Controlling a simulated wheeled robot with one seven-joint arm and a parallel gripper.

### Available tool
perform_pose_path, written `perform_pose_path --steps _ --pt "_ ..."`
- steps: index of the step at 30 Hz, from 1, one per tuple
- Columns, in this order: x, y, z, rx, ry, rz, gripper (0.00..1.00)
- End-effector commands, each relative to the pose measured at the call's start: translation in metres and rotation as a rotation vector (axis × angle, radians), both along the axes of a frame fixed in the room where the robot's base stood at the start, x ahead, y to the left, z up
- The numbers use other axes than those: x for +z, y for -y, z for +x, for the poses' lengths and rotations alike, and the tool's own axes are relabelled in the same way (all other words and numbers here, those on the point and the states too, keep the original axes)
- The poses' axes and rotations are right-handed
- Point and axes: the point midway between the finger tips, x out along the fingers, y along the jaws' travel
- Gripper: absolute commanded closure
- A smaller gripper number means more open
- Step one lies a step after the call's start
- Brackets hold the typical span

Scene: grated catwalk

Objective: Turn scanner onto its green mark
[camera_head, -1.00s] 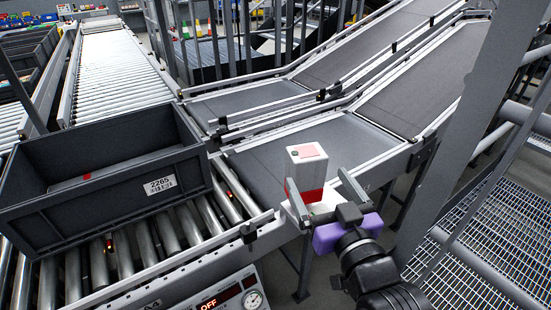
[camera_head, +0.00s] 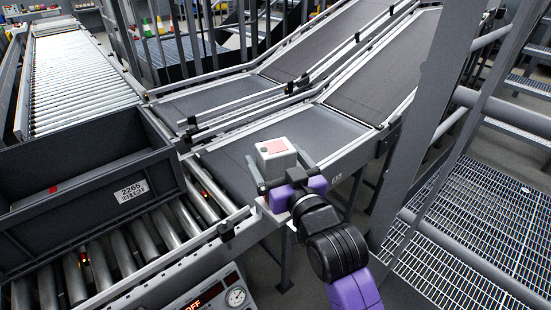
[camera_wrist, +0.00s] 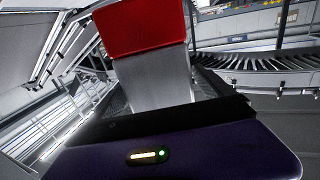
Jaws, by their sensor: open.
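The scanner (camera_head: 275,155) is an upright white box with a pinkish top patch. It stands on a small light base at the near edge of the conveyor. In the wrist view its red band and pale lower body (camera_wrist: 155,80) fill the upper middle, very close. My gripper (camera_head: 276,168) is open, with a finger towards each side of the scanner in the head view. I cannot tell whether the fingers touch it. My purple gripper body hides the scanner's lower part and most of its base. No green mark shows in either view.
A grey crate (camera_head: 130,192) labelled 2265 sits on rollers at the left. Dark belts (camera_head: 280,130) with metal rails run behind the scanner. A control panel with a gauge (camera_head: 236,297) is below. A grey post (camera_head: 425,130) and grated walkway (camera_head: 470,225) are on the right.

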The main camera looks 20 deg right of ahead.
Motion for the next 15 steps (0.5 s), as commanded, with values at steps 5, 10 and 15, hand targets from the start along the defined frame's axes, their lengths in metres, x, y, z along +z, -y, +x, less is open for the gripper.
perform_pose_path --steps 5,10,15 --pt "0.0 -0.0001 -0.0003 0.0 0.0 0.0 0.31" --pt "0.0 -0.0001 -0.0004 0.0 0.0 0.0 0.64" --pt "-0.0004 0.0004 -0.0003 0.005 -0.001 0.0 0.71"
